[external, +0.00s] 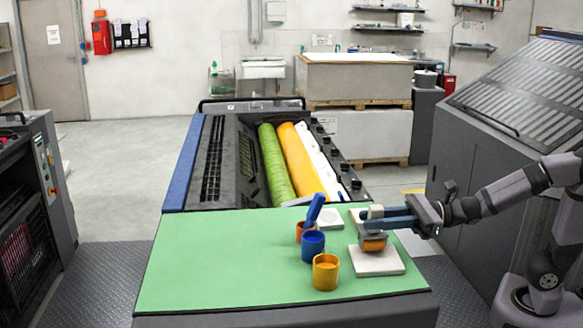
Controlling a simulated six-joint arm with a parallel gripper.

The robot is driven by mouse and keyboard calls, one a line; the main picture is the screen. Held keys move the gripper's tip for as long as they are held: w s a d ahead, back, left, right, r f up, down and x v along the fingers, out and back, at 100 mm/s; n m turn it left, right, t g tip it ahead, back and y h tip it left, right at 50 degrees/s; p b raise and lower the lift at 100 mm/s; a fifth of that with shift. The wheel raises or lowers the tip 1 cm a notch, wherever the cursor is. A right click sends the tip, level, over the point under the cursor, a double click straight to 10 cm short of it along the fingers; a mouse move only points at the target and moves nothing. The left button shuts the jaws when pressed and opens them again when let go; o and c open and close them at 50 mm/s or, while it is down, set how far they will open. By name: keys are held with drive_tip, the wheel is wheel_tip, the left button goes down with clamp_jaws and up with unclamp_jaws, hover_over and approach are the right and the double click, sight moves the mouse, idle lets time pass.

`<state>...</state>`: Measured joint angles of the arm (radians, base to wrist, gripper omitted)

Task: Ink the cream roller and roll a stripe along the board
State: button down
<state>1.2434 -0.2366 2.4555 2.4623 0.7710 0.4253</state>
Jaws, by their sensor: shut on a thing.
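My gripper (388,217) is at the right of the green table top and is shut on the cream roller. The roller's cream handle end (375,211) shows at the blue-grey fingertips. Its drum (373,244) hangs below and looks orange-yellow, with grey above it. The drum is over the back part of a pale square board (378,264); I cannot tell whether it touches. Left of it stand a yellow-orange pot (325,274), a blue pot (313,245) and a darker orange pot (299,233). A tilted blue handle (315,209) rises near the last two pots.
Two more pale squares lie behind, one left (329,219) and one partly hidden by my gripper (355,214). A dark press (225,155) with green, yellow and white rollers stands beyond the green top (215,265). The green top's left half is clear.

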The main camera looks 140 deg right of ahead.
drive_tip(key=shift+s+d, duration=0.25)
